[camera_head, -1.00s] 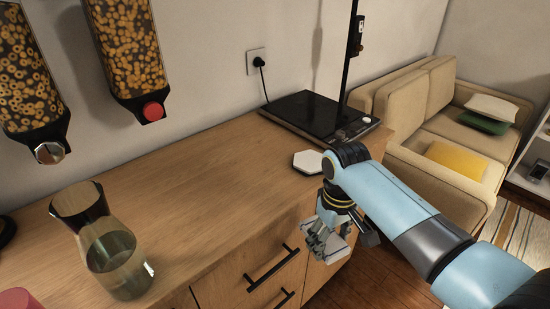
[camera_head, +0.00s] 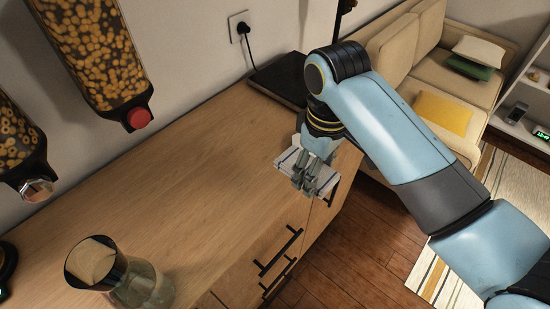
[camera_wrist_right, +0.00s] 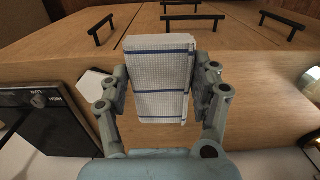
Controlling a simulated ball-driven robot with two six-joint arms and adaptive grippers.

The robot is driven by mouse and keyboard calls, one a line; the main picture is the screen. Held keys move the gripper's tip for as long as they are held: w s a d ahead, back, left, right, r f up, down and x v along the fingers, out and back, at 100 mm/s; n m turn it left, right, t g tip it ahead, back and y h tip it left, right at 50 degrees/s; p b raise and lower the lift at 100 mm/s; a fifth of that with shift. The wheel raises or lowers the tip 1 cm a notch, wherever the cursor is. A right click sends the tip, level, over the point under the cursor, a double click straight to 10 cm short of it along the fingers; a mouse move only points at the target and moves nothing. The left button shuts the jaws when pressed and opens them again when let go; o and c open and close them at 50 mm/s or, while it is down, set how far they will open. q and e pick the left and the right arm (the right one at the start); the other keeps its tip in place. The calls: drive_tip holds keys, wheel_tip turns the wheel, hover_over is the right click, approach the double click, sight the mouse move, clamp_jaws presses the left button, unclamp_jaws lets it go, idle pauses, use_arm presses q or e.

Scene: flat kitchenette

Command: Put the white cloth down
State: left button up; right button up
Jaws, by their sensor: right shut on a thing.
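The white cloth (camera_head: 291,160) is folded and has blue stripes. My right gripper (camera_head: 316,178) is shut on it, above the front edge of the wooden counter (camera_head: 180,185) near its right end. In the right wrist view the cloth (camera_wrist_right: 160,78) sits between the two fingers of the gripper (camera_wrist_right: 160,95), with the counter and drawer fronts behind it. I cannot tell whether the cloth touches the counter. My left gripper is not in view.
A glass carafe (camera_head: 140,285) stands at the counter's front left. Cereal dispensers (camera_head: 85,50) hang on the wall. A black appliance (camera_head: 283,80) is at the back right. A white hexagonal piece (camera_wrist_right: 92,84) lies near the cloth. The counter's middle is clear.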

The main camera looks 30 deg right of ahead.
hover_over(283, 176)
drive_tip(key=s, duration=0.2)
drive_tip(key=f, duration=0.4)
drive_tip(key=shift+w+d+f, duration=0.15)
drive_tip(key=shift+w+f, duration=0.05)
drive_tip(key=shift+f, duration=0.2)
drive_tip(key=shift+w+f+b, duration=0.3)
drive_tip(key=shift+w+f, duration=0.45)
drive_tip(key=shift+w, duration=0.1)
wheel_tip(283, 176, down, 3)
drive_tip(key=shift+f, duration=0.35)
drive_tip(key=o, duration=1)
drive_tip(key=shift+f, duration=0.1)
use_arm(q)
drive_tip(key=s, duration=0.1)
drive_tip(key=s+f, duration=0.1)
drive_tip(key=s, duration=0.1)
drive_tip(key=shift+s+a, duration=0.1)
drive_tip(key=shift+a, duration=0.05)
